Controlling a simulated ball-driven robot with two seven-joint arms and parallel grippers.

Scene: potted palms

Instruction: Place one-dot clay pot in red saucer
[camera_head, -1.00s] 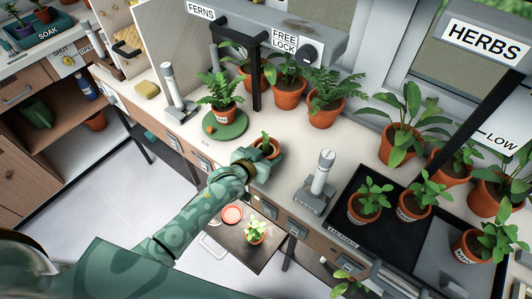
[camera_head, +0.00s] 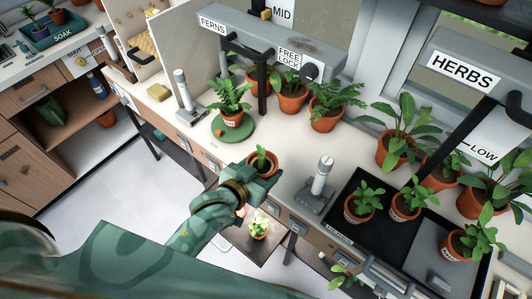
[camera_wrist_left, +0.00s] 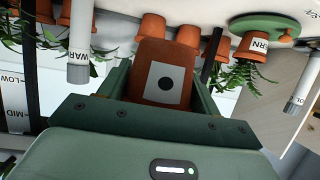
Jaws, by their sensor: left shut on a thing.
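The one-dot clay pot (camera_head: 262,161), with a small green seedling, is in my left gripper (camera_head: 265,172) near the front edge of the bench. In the left wrist view the pot (camera_wrist_left: 166,72) shows a white label with one black dot, between the two green fingers. The gripper is shut on it. The red saucer (camera_head: 242,211) lies on a low board in front of the bench. It is mostly hidden behind my left wrist, with only a sliver showing. My right gripper is not in view.
A potted plant (camera_head: 258,228) stands on the low board (camera_head: 275,243). A green saucer (camera_head: 239,132) with a fern pot is on the bench to the left. A grey-white cylinder on a stand (camera_head: 322,175) and a black tray (camera_head: 338,213) with herbs are to the right.

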